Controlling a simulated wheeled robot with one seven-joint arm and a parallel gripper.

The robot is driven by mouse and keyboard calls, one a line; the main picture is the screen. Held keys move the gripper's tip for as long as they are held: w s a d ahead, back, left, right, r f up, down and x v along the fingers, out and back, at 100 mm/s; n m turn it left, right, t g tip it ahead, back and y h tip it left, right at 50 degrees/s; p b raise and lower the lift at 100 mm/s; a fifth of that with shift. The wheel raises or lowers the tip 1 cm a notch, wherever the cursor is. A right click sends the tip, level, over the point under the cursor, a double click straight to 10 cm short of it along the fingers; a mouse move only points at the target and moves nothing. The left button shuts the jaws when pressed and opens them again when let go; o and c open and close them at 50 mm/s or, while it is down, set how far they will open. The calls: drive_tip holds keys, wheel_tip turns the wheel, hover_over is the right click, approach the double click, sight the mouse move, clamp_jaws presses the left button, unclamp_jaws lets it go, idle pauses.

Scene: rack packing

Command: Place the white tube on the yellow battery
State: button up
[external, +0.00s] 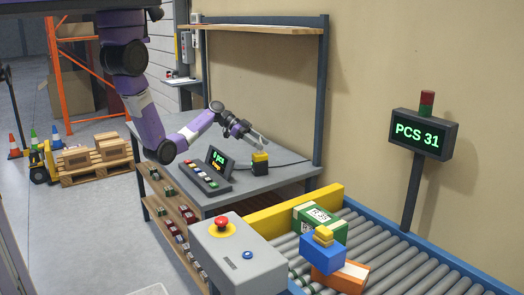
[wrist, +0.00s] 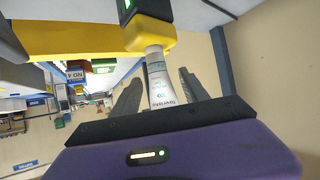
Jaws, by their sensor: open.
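The yellow battery (external: 260,157) stands upright on the grey workbench, with a yellow top and a dark lower body. Its yellow top (wrist: 150,34) also shows in the wrist view. The white tube (wrist: 160,82) has printed text and lies between my fingers in the wrist view, its far end meeting the battery's yellow top. In the external view the tube is small and hard to separate from my fingers. My gripper (external: 254,137) is just above the battery, with its fingers (wrist: 158,88) apart on both sides of the tube. Gaps show beside the tube.
A small display (external: 216,161) and a button panel (external: 205,178) are on the workbench (external: 240,190) left of the battery. A shelf post (external: 321,90) rises behind.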

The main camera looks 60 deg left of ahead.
drive_tip(key=b+v, duration=0.2)
drive_tip(key=v, duration=1)
